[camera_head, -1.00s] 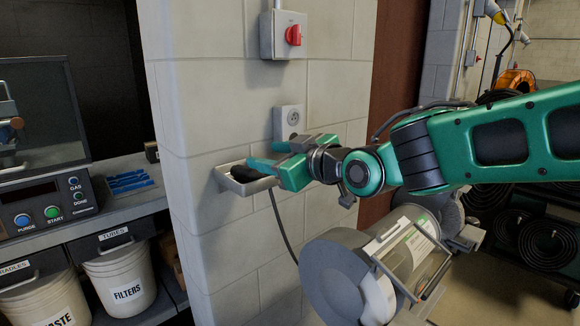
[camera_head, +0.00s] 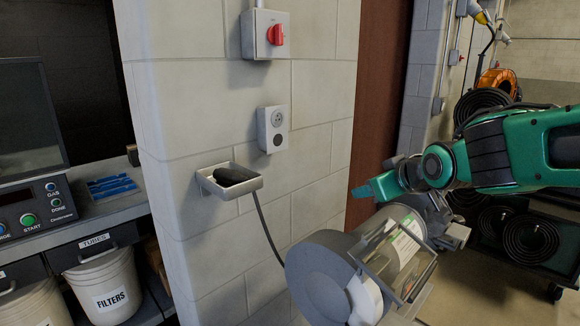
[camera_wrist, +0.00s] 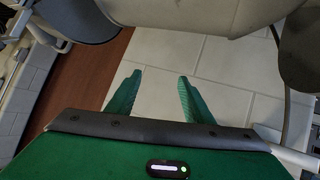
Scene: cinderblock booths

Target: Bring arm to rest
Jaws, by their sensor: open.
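My gripper (camera_head: 366,188) is in front of the wall's right edge in the head view, above the grey cylindrical machine and apart from the wall. In the wrist view its two green fingers (camera_wrist: 155,88) stand apart with nothing between them. The teal arm reaches in from the right side of the head view. A black plug-like piece (camera_head: 222,175) with a cable lies in the small white wall tray (camera_head: 250,187), to the left of my gripper.
A wall socket (camera_head: 274,128) and a red-knobbed switch box (camera_head: 262,35) are on the block wall. The grey machine (camera_head: 320,285) stands below my gripper. A workbench with a control box (camera_head: 35,208) and white buckets (camera_head: 105,290) is at left. Cable coils (camera_head: 530,238) are at right.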

